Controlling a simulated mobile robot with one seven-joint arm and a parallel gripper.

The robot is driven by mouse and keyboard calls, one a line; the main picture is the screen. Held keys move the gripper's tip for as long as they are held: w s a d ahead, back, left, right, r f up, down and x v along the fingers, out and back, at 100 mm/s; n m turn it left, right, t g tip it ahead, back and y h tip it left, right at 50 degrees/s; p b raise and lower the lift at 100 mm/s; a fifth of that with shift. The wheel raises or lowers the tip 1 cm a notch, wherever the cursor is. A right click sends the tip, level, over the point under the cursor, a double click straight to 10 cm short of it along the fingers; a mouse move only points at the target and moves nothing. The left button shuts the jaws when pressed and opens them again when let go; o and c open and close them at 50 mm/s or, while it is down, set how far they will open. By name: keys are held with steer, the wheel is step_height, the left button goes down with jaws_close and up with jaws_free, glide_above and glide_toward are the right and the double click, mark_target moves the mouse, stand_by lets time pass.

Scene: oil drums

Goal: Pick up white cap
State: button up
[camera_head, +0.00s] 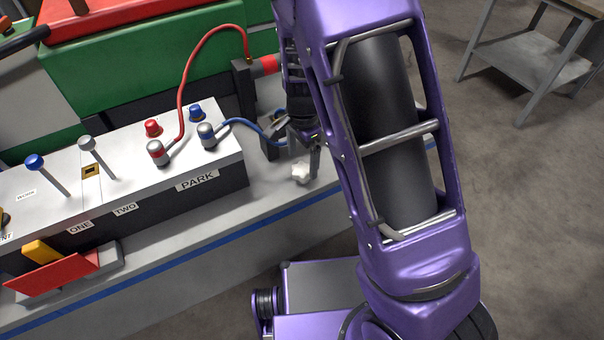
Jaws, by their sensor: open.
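The white cap (300,173) is a small, pale, lobed piece on the grey bench top, near the right end of the control box. My gripper (304,163) points down right at the cap, with dark fingers above and beside it. One finger shows just to the right of the cap. My purple arm comes down from the top and hides part of the bench to the right. The jaws are open, and the cap appears to rest on the bench; whether a finger touches it cannot be told.
A control box (215,160) with red and blue knobs, levers and labels stands left of the cap. A red flap (52,274) sits front left. A metal side table (530,60) stands back right.

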steer(key=f, duration=0.1)
steer(key=f+b, duration=0.1)
steer(key=f, duration=0.3)
steer(key=shift+w+a+f, duration=0.1)
steer(key=shift+w+a, duration=0.15)
steer(key=shift+c, duration=0.4)
jaws_close()
step_height(320, 180, up, 14)
steer(key=p, duration=0.5)
step_height(320, 180, up, 5)
steer(key=p, duration=0.4)
glide_above(300, 169)
step_height(300, 169, up, 18)
steer(key=shift+f, duration=0.25)
stand_by(0.4)
